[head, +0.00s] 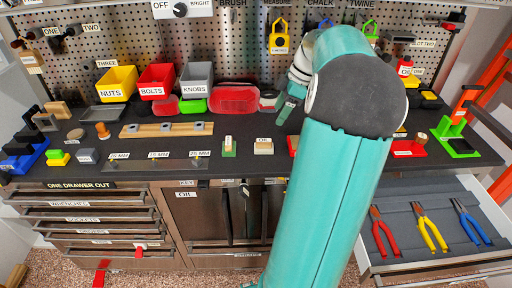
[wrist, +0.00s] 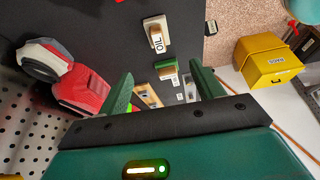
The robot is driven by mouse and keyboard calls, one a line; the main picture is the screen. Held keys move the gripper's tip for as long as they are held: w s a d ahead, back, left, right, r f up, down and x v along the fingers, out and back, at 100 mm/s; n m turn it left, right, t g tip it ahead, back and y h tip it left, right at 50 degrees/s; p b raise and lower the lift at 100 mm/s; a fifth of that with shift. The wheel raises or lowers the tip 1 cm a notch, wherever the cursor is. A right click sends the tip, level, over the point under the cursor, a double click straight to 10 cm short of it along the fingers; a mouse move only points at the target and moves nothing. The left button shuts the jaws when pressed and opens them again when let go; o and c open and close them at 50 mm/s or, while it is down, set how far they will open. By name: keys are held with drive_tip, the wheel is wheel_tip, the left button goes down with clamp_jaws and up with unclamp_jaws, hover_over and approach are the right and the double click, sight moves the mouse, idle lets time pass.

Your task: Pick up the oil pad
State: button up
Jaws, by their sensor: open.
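The oil pad (head: 264,147) is a small pale block with an OIL label. It lies on the dark bench top near the front edge, right of a similar green-based block (head: 229,147). In the wrist view the oil pad (wrist: 154,28) is at upper middle, beyond the fingertips, and the green-based block (wrist: 167,70) shows between the fingers. In the head view my teal arm covers much of the bench's right half.
Yellow (head: 117,83), red (head: 157,81) and grey (head: 197,79) bins stand at the back left, with a red case (head: 235,99) beside them. A wooden strip (head: 166,129) lies left of the pad. An open drawer (head: 436,222) with pliers juts out at right.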

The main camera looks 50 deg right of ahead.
sight(264, 140)
drive_tip(key=x, duration=0.9)
drive_tip(key=shift+w, duration=0.1)
drive_tip(key=x, duration=0.4)
drive_tip(key=shift+f, duration=0.45)
drive_tip(key=c, duration=1.1)
drive_tip(key=shift+o, duration=0.2)
drive_tip(key=shift+r, duration=0.15)
wheel_tip(264, 140, up, 10)
drive_tip(key=shift+f, duration=0.1)
drive_tip(key=o, duration=0.4)
drive_tip(key=c, duration=0.3)
